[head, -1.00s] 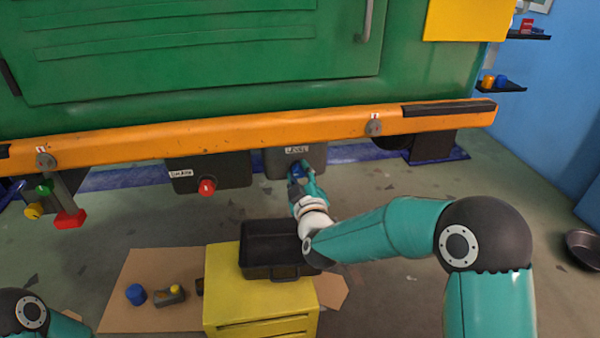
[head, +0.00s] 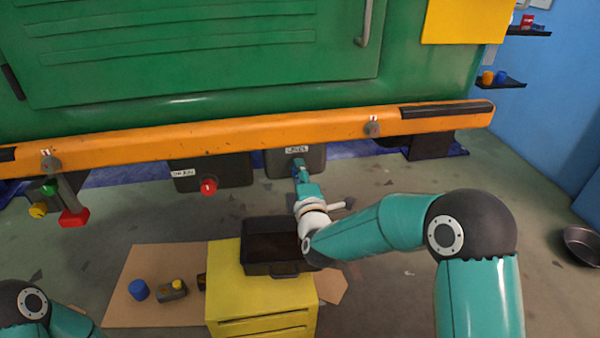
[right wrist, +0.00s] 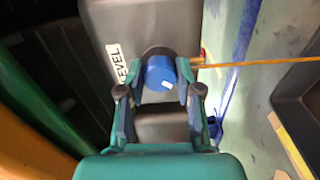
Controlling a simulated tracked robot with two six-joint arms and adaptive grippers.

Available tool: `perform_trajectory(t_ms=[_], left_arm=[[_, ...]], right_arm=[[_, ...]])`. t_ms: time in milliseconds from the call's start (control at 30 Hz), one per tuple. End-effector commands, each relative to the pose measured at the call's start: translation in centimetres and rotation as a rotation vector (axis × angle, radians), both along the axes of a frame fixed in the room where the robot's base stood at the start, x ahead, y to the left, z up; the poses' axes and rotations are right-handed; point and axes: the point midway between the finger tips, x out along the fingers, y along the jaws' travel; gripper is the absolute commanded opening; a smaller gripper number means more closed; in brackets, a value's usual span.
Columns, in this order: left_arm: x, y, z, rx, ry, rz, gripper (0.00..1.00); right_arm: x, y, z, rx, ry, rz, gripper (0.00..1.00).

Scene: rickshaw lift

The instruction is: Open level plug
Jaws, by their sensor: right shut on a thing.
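The blue level plug (right wrist: 158,72) sits at the dark housing labelled LEVEL (head: 285,164); the housing also fills the top of the right wrist view (right wrist: 135,25). My right gripper (right wrist: 160,92) is shut on the plug, with a finger on each side of it. In the head view the right gripper (head: 299,169) is at the housing's front and mostly hides the plug. I cannot tell how far the plug is unscrewed. A thin amber line (right wrist: 240,64), like a stream, runs from beside the plug in the right wrist view. My left gripper is out of view.
A black tray (head: 272,271) stands on a yellow cabinet (head: 262,311) below the housing. A second housing with a red plug (head: 209,186) is to the left. An orange beam (head: 240,132) runs above. Cardboard (head: 165,255) holds small parts on the floor.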

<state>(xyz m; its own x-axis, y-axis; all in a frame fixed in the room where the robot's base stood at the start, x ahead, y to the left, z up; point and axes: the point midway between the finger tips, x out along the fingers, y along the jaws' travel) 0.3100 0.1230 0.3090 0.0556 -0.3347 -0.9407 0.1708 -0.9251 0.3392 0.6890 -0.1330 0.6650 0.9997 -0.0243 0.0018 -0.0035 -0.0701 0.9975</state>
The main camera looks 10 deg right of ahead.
Motion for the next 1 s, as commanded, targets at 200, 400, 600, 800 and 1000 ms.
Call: perform_trajectory(t_ms=[200, 400, 600, 800, 1000], left_arm=[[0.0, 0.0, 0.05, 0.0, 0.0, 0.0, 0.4], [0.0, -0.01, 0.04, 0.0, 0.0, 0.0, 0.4], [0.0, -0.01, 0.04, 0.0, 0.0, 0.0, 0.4], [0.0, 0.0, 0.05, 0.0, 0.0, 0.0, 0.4], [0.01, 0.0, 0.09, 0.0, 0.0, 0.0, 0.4]], right_arm=[[-0.12, 0.27, -0.58, -0.032, 0.014, 0.008, 0.0], [-0.13, 0.31, -0.62, -0.034, 0.014, 0.008, 0.0], [-0.14, 0.34, -0.65, -0.033, 0.015, 0.009, 0.44], [-0.1, 0.27, -0.43, -0.032, 0.01, 0.007, 0.6], [-0.1, 0.16, -0.24, -0.031, 0.006, 0.004, 0.6]])
